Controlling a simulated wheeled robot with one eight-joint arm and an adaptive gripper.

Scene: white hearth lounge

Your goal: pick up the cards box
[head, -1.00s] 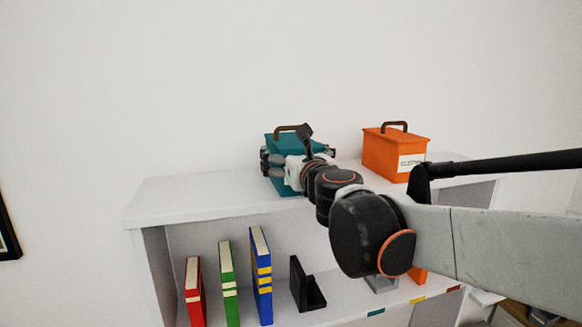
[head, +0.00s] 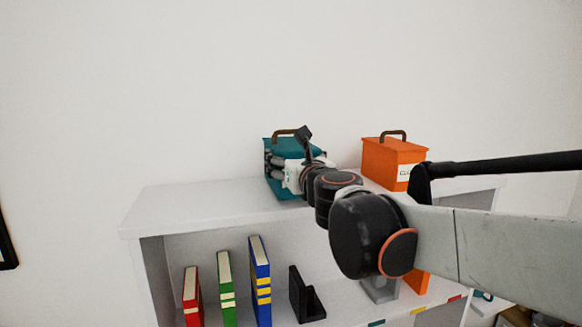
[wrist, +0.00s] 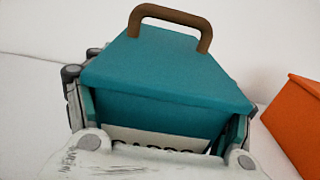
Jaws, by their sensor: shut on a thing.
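The cards box is a teal box (head: 284,145) with a brown handle, at the top of the white shelf unit. In the wrist view, the teal box (wrist: 165,72) fills the middle, upright, with a white label partly hidden by my gripper. My gripper (head: 290,168) is shut on the teal box from the front, with fingers along its two sides. The gripper also shows in the wrist view (wrist: 160,125). I cannot tell whether the box's base touches the shelf top.
An orange box (head: 390,157) with a handle and white label stands to the right on the shelf top (head: 190,205). Below are red (head: 192,298), green (head: 226,290) and blue (head: 260,282) books and a black bookend (head: 305,297). The shelf top's left part is clear.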

